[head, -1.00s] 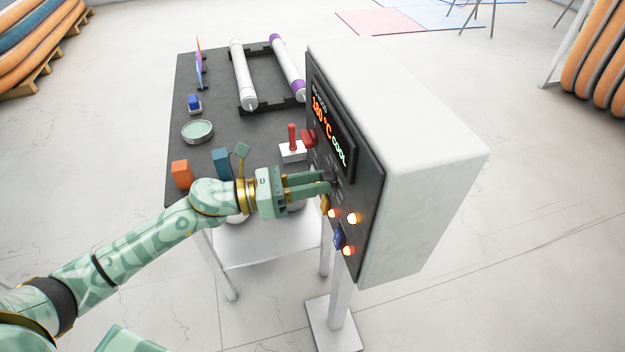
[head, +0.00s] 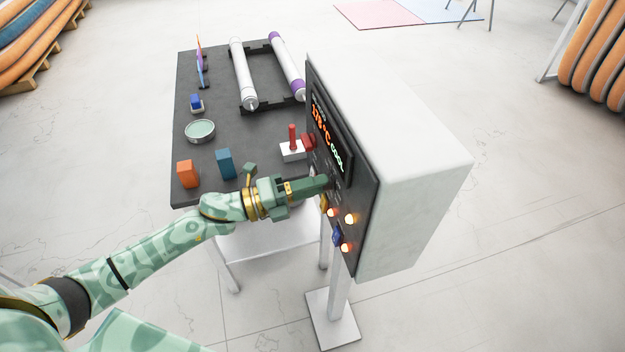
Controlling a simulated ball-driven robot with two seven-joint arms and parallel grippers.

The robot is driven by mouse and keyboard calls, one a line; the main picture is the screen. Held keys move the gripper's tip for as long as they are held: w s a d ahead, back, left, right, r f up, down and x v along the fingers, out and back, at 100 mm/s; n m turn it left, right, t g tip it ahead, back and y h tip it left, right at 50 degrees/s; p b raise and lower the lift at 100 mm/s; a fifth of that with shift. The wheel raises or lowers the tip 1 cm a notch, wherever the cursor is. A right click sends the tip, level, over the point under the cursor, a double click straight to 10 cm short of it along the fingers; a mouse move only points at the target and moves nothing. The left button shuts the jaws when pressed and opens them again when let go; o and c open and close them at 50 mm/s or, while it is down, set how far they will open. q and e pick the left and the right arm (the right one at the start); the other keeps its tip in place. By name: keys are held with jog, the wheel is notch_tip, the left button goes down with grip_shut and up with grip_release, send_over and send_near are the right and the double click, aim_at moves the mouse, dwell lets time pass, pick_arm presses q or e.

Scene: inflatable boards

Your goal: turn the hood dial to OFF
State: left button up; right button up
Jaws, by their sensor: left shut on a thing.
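The control box (head: 415,180) is a white case on a post, with a dark front panel facing left. Its display (head: 330,133) shows orange temperature digits and the green word COOL. My left gripper (head: 326,183) reaches the panel from the left, just below the display. It is shut on what seems to be the hood dial, which its fingers hide, so the dial's pointer and setting cannot be read. A red knob (head: 308,140) sits higher on the panel. A yellow control (head: 324,203) and a blue one (head: 337,234) sit below the fingers. My right gripper is out of view.
Lit lamps (head: 350,219) glow low on the panel. Left of the box, a dark-topped table (head: 215,70) holds rolls on a rack, a round tin (head: 200,131), an orange block (head: 187,174), a blue block (head: 225,164) and a red-handled lever (head: 292,142). Open floor lies right.

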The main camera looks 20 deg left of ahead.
pick_arm(q)
jog(key=n+y+p, duration=0.1)
jog(key=n+p, duration=0.6)
jog(key=n, duration=0.6)
jog(key=n+y+p, duration=0.1)
jog(key=n+p, duration=0.7)
jog(key=n, duration=0.6)
jog(key=shift+r+n, duration=0.2)
jog(key=shift+n, duration=0.1)
jog(key=shift+s, duration=0.1)
jog(key=o, duration=1)
jog(key=shift+c, duration=0.2)
jog(key=b+v, duration=0.1)
jog(key=v, duration=1.5)
jog(key=shift+b, duration=0.4)
